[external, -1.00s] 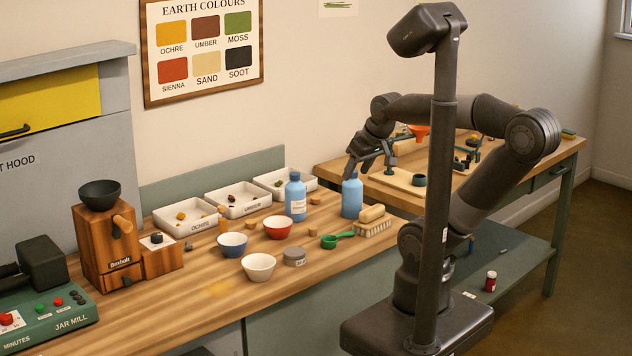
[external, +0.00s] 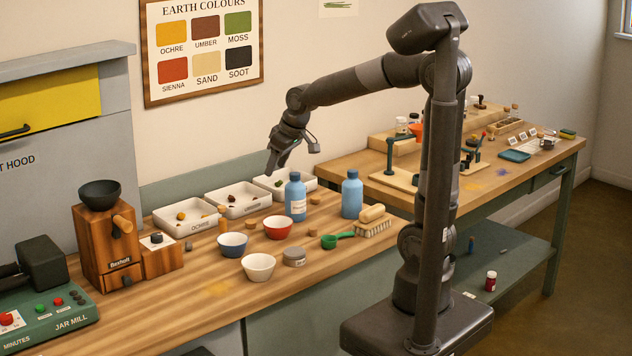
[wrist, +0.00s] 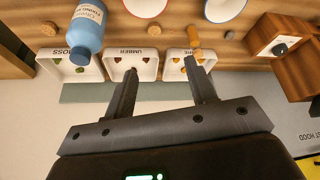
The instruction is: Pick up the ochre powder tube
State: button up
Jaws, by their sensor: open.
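A slim orange-yellow tube (external: 222,219), which looks like the ochre powder tube, stands upright by the front right corner of the tray labelled OCHRE (external: 176,227). It also shows in the wrist view (wrist: 194,38), just beyond the tip of the right finger, which overlaps the ochre tray there. My gripper (external: 274,165) is open and empty, in the air above the back of the bench, up and to the right of the tube. In the wrist view my gripper's (wrist: 160,67) two fingers are spread apart, with nothing between them.
Two more white trays (external: 262,208) stand along the back. Blue bottles (external: 351,196), a blue bowl (external: 233,251), a red bowl (external: 279,233) and a white bowl (external: 258,275) stand nearby. A wooden grinder (external: 100,245) is at left.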

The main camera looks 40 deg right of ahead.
jog(key=n, duration=0.2)
send_near(223, 206)
jog(key=x, duration=0.2)
jog(key=shift+g+y, duration=0.4)
jog(key=x, duration=0.3)
jog(key=d+x, duration=0.1)
jog(key=x, duration=0.1)
jog(key=shift+w, duration=0.2)
jog(key=shift+a+x, duration=0.15)
jog(key=shift+x, duration=1.35)
jog(key=shift+a+x, duration=0.15)
jog(key=shift+x, duration=1.35)
jog(key=shift+r, duration=0.1)
jog(key=c, duration=1.1)
